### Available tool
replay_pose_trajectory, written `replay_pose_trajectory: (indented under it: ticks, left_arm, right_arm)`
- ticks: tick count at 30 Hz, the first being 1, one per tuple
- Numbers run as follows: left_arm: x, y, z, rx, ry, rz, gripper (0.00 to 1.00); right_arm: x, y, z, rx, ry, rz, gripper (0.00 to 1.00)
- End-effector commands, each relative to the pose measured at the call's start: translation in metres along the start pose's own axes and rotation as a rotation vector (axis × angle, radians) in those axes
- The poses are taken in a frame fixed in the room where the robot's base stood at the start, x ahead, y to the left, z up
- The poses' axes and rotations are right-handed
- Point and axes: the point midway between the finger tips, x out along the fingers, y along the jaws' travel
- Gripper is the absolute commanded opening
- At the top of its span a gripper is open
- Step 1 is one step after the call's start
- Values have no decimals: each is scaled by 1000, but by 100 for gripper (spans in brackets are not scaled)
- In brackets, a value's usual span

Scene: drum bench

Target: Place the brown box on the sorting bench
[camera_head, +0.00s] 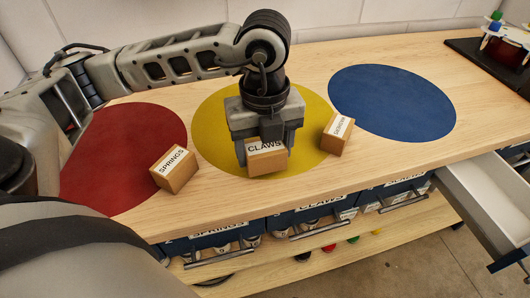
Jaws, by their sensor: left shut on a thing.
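The bench (300,65) has a light wooden top with red, yellow and blue circles on it. My left gripper (266,146) points down over the yellow circle (210,125) and is shut on the brown box labelled CLAWS (267,164). That box is at the circle's front edge; I cannot tell whether it touches the top. A brown box labelled SPRINGS (175,170) sits left of it, by the red circle (130,150). A third brown box (336,138), its label too small to read, sits tilted at the yellow circle's right edge. My right gripper is out of view.
The blue circle (392,100) is bare. Blue labelled bins (305,222) line the bench front below the top. An open grey drawer (484,200) juts out at the right. A dark tray (490,65) with coloured parts stands at the back right.

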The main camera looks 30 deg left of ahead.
Motion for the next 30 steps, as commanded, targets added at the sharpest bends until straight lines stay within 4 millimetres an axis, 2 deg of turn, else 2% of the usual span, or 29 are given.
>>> replay_pose_trajectory:
  ticks: [4,16,17,18,19,26,30]
  left_arm:
    - [16,0,-1,1,0,1,39]
    - [23,-1,-1,1,0,-1,39]
    - [22,0,-1,1,0,-1,69]
    - [21,0,-1,1,0,-1,80]
    - [21,0,-1,1,0,-1,85]
    - [21,-1,-1,1,1,-1,85]
    - [14,-1,-1,1,0,-2,85]
  right_arm:
    - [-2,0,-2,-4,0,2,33]
    - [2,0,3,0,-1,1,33]
    - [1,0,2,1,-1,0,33]
    - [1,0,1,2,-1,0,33]
    - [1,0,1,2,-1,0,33]
    - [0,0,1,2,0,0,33]
    - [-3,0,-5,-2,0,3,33]
